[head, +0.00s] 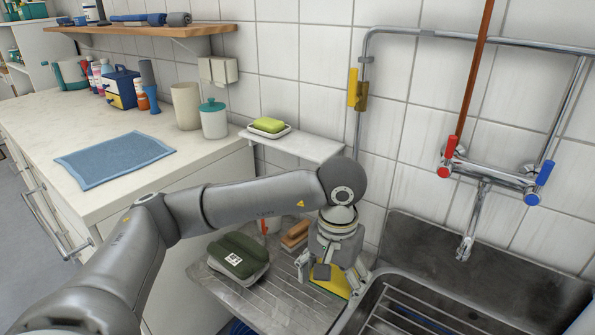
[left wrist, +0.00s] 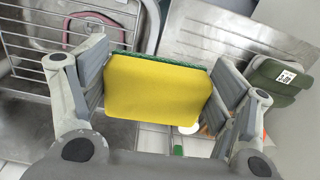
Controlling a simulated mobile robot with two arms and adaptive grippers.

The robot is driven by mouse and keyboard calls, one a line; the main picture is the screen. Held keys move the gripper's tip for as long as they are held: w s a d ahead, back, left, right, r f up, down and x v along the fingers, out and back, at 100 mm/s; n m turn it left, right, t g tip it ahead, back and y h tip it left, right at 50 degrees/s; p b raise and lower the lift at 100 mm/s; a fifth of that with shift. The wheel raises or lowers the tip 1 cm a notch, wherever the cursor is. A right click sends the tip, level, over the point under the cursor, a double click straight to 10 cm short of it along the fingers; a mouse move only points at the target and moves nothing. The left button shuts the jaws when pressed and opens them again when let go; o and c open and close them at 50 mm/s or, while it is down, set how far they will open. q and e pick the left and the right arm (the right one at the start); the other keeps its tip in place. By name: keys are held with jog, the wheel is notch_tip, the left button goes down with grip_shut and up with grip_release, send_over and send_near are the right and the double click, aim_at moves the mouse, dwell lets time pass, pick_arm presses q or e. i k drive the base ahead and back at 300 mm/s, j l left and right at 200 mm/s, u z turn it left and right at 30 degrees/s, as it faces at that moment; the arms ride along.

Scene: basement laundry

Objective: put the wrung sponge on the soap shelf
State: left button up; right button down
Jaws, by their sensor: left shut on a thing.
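The sponge (head: 331,279) is yellow with a green side. My left gripper (head: 332,272) is shut on it over the draining board, close to the sink's edge. In the left wrist view the sponge (left wrist: 158,88) fills the space between the two finger pads of the gripper (left wrist: 160,92). The soap shelf (head: 312,147) is a white ledge on the tiled wall, behind and above the gripper. A green soap bar in a white dish (head: 268,128) sits at its left end, and its right part is bare. My right gripper is not in view.
The sink with a wire rack (head: 410,315) is at right, below the tap (head: 470,235). A pipe (head: 359,130) with a yellow clip rises beside the shelf.

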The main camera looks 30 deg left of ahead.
aim_at(307, 143)
jog(key=j+z, duration=0.2)
jog(key=j, duration=0.3)
jog(key=j+z, duration=0.2)
jog(key=j, duration=0.3)
jog(key=k+j+z, duration=0.15)
jog(key=j, duration=0.35)
jog(key=k+j+z, duration=0.2)
jog(key=j, duration=0.25)
jog(key=i+j, duration=0.05)
jog(key=i, duration=0.05)
